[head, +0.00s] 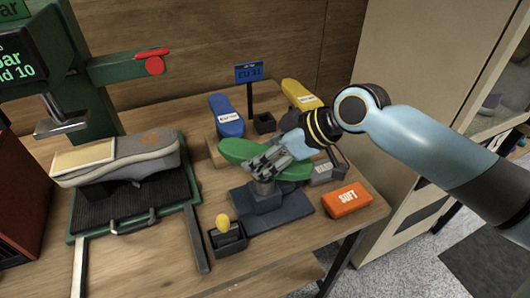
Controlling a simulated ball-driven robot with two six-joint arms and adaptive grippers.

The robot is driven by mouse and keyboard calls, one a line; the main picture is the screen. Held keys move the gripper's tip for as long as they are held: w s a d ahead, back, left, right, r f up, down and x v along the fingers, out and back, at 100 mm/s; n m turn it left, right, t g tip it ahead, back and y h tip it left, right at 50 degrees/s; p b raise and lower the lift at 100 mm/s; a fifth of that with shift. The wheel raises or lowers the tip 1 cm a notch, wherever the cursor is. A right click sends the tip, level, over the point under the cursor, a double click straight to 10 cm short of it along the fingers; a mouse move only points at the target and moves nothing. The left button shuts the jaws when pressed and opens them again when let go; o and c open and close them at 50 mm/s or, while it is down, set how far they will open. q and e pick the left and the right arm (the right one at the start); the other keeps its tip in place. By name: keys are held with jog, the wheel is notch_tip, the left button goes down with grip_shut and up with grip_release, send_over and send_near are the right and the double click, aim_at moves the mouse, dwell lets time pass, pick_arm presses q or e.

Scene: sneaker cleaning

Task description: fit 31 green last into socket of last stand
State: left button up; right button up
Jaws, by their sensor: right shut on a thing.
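The green last (236,150) lies roughly level in the head view, its rounded left end sticking out past my fingers. My right gripper (266,166) comes in from the right and is shut on the green last near its middle. The dark last stand (277,213) is directly below, with a broad base and a short post. The gripper and post top overlap in this view, so I cannot tell whether the last is seated in the socket or just above it. My left gripper is not in view.
A blue last (226,117) and a yellow last (299,93) lie behind, near a blue "EU 31" sign (249,72). An orange "SOFT" block (346,199) is right of the stand. A dark holder with a yellow knob (223,222) is front left.

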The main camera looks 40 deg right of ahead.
jog(key=shift+f+b, duration=0.3)
jog(key=shift+f, duration=0.1)
jog(key=o, duration=1.7)
jog(key=v, duration=1)
jog(key=shift+s+d+r, duration=0.1)
jog(key=shift+s+d, duration=0.05)
jog(key=shift+d, duration=0.05)
jog(key=shift+s+d+r, duration=0.1)
jog(key=shift+s+r, duration=0.35)
jog(key=shift+r, duration=0.2)
